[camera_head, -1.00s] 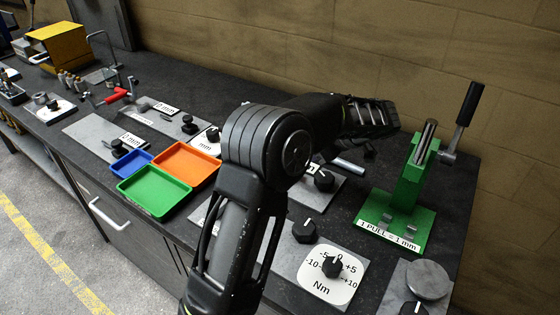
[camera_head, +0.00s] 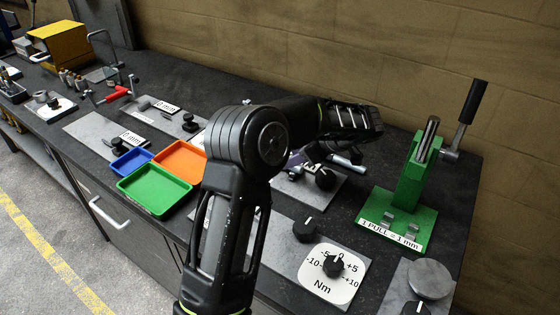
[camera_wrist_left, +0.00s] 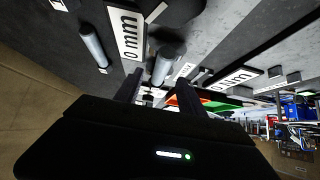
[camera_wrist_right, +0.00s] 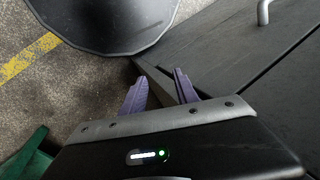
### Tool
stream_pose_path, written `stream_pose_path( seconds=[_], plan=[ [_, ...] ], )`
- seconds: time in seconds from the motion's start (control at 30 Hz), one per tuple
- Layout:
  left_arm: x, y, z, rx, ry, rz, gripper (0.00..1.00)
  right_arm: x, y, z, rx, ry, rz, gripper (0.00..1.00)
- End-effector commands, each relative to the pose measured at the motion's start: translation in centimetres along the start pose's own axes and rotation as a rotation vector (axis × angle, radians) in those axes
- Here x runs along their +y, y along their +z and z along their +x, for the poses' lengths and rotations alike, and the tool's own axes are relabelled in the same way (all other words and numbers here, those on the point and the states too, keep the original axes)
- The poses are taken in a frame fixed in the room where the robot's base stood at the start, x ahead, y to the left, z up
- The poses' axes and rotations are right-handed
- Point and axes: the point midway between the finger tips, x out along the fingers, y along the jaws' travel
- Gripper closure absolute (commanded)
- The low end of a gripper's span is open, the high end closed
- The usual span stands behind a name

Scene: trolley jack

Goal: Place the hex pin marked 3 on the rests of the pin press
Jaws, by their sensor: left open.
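The green pin press (camera_head: 408,180) stands at the right of the bench, its lever up at the back right. Its small grey rests (camera_head: 388,217) are bare near the front of its base. My left gripper (camera_wrist_left: 160,90) is open in the left wrist view, and a grey pin (camera_wrist_left: 168,62) shows between and beyond its fingertips. Another grey pin (camera_wrist_left: 93,46) lies farther left. I cannot read a number on either pin. In the head view a pale pin (camera_head: 348,160) lies beside my left gripper (camera_head: 312,158). My right gripper (camera_wrist_right: 160,90) is open and empty.
A plate with a black knob (camera_head: 325,178) lies near the left gripper. A torque dial plate (camera_head: 333,275) is in front of the press. Green (camera_head: 155,191), orange (camera_head: 181,158) and blue (camera_head: 131,161) trays sit left of the arm. A brick wall backs the bench.

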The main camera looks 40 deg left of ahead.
Motion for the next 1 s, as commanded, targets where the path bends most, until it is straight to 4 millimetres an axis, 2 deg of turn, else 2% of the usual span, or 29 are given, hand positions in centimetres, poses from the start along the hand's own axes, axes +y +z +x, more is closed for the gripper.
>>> stream_pose_path(
  seconds=[0.17,0.3,0.87,1.0],
  plan=[
    [-0.1,-0.2,2.4,-0.001,-0.006,0.0,0.53,-0.1,0.0,-0.4,-0.001,0.001,0.0,0.64],
    [0.0,-0.1,3.2,-0.001,0.0,-0.001,0.53,-0.1,0.0,-0.4,-0.001,0.001,0.001,0.64],
    [0.0,-0.1,3.2,-0.001,0.0,0.0,0.53,-0.1,0.1,-0.4,-0.001,0.001,0.001,0.64],
    [0.0,-0.1,3.2,-0.001,0.0,0.0,0.63,-0.1,0.1,-0.4,-0.001,0.001,0.001,0.64]
  ],
)
